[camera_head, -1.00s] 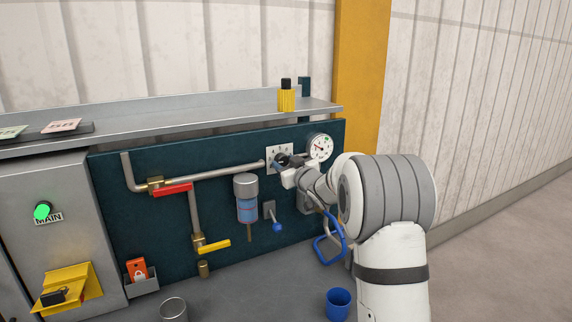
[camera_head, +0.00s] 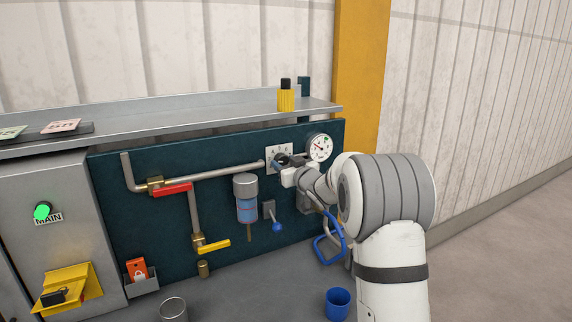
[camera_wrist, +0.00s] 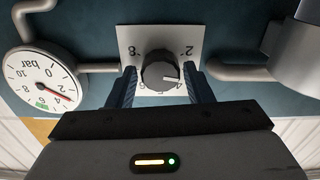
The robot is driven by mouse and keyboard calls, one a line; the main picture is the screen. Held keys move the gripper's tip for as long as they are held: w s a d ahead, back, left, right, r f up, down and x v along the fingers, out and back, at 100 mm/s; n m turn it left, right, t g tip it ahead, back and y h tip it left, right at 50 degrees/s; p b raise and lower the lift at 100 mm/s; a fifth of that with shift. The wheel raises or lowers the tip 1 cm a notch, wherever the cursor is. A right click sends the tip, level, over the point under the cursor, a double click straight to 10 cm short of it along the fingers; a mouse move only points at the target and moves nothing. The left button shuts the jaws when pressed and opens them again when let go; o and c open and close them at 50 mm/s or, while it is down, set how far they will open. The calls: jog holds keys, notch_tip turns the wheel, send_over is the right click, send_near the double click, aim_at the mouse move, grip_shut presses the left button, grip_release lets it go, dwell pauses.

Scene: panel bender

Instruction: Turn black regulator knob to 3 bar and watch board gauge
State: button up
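The black regulator knob (camera_wrist: 160,72) sits on a white numbered plate (camera_wrist: 125,38), upside down in the wrist view. Its white mark points between 2 and 4. My gripper (camera_wrist: 160,80) has one dark blue finger on each side of the knob, with narrow gaps showing, so it looks open around it. The board gauge (camera_wrist: 42,80), left of the knob in the wrist view, has its red needle between 2 and 4, short of a green patch. In the head view the gauge (camera_head: 320,148) is right of the plate (camera_head: 272,152); my gripper (camera_head: 284,168) hides most of the knob.
Pipes with a red valve handle (camera_head: 172,189) and a yellow one (camera_head: 215,246) run left of the filter bowl (camera_head: 247,208). A blue-knobbed lever (camera_head: 277,227) is below my gripper. A blue cup (camera_head: 338,303) and metal cup (camera_head: 173,309) stand on the bench.

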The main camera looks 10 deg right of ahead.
jog(key=shift+o, duration=1.2)
jog(key=shift+s, duration=0.1)
jog(key=b+v, duration=0.2)
jog(key=v, duration=0.5)
jog(key=shift+s, duration=0.25)
